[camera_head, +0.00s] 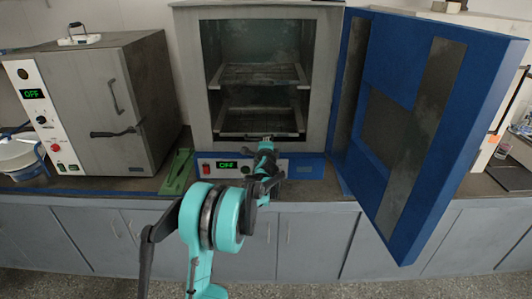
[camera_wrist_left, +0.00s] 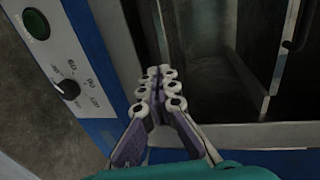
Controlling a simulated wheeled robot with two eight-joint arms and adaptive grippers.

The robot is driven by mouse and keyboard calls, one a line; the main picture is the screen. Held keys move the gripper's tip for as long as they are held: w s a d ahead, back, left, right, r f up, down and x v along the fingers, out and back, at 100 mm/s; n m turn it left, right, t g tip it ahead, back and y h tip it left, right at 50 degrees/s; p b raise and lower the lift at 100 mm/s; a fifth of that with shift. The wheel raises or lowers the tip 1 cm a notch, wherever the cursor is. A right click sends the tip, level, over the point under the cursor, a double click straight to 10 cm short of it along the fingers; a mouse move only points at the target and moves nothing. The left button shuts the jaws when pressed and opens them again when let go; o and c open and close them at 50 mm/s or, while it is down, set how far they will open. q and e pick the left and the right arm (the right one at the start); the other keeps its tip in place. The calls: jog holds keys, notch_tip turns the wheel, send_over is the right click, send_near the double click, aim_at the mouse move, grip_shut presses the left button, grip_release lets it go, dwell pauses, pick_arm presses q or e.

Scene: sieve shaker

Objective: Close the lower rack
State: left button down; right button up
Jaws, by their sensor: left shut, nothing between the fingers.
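The open oven (camera_head: 208,100) stands at the back middle of the counter, with its chamber facing me. The lower rack (camera_head: 240,122) is a wire shelf low in the chamber; its front edge lies near the chamber mouth. How far it sticks out is hard to tell. My left gripper (camera_head: 266,141) is shut and empty at the lower front edge of the opening, just below and in front of the rack. In the left wrist view its fingers (camera_wrist_left: 160,85) are together beside the opening; I cannot tell whether they touch the rack. My right gripper is not in view.
The oven's blue door (camera_head: 415,110) is swung wide open on the right. An upper rack (camera_head: 260,74) sits above. A grey closed oven (camera_head: 95,100) stands on the left. The control panel (camera_head: 225,166) with a green OFF display is below the opening.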

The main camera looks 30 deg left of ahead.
aim_at(266, 134)
pick_arm(q)
jog(key=x, duration=0.2)
jog(key=r+x, duration=0.1)
jog(key=x, duration=0.2)
jog(key=p+x, duration=0.1)
jog(key=x, duration=0.2)
jog(key=shift+w+r, duration=0.1)
jog(key=shift+r, duration=0.3)
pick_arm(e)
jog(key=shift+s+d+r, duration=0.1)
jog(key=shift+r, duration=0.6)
